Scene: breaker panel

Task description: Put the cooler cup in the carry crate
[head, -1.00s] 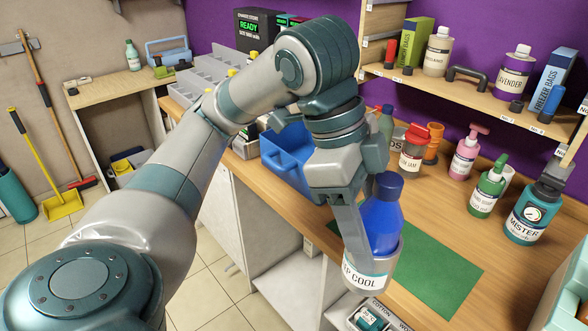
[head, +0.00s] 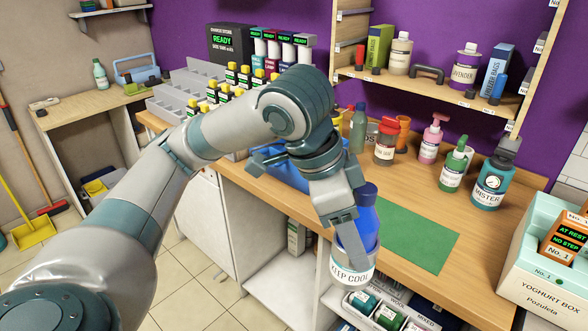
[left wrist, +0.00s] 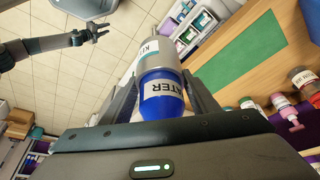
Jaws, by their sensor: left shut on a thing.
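The cooler cup (head: 352,268) is a pale grey cup with a "KEEP COOL" label. A blue bottle (head: 366,214) sits inside it. My left gripper (head: 346,226) is shut on the cup, which hangs upright near the bench's front edge. In the left wrist view the cup (left wrist: 158,50) and the bottle (left wrist: 162,88) lie between the two fingers. A blue crate (head: 289,177) on the bench, apparently the carry crate, is mostly hidden behind my left arm. My right gripper (left wrist: 97,33) shows small in the left wrist view, open and empty.
A green mat (head: 412,235) lies bare on the bench. Several bottles stand behind it, including a teal mister (head: 491,186). A mint yoghurt box (head: 540,262) is at the right. Open shelves with small boxes (head: 389,318) are below the bench.

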